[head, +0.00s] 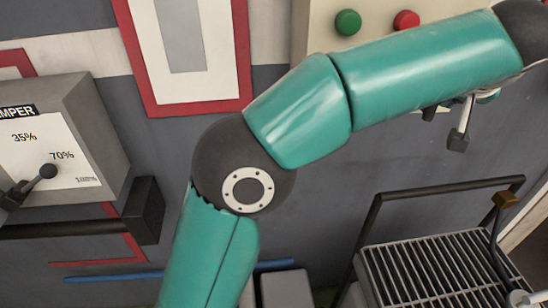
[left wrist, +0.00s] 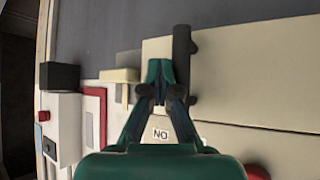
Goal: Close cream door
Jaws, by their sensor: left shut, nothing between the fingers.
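In the left wrist view a broad cream panel (left wrist: 250,75), which looks like the cream door, fills the right side. A dark upright handle (left wrist: 182,50) stands at its left part. My left gripper (left wrist: 160,68) is shut and empty, with its fingertips just left of the handle. I cannot tell whether they touch it. In the head view my teal arm crosses the middle and runs to the upper right; the fingertips are not clear there. My right gripper is not in view.
In the head view a grey damper box (head: 100,120) with a lever stands at left. A cream panel (head: 316,15) holds green (head: 348,22) and red (head: 406,20) buttons. A slatted metal rack (head: 430,268) is at lower right. A "NO" label (left wrist: 160,133) shows below the fingers.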

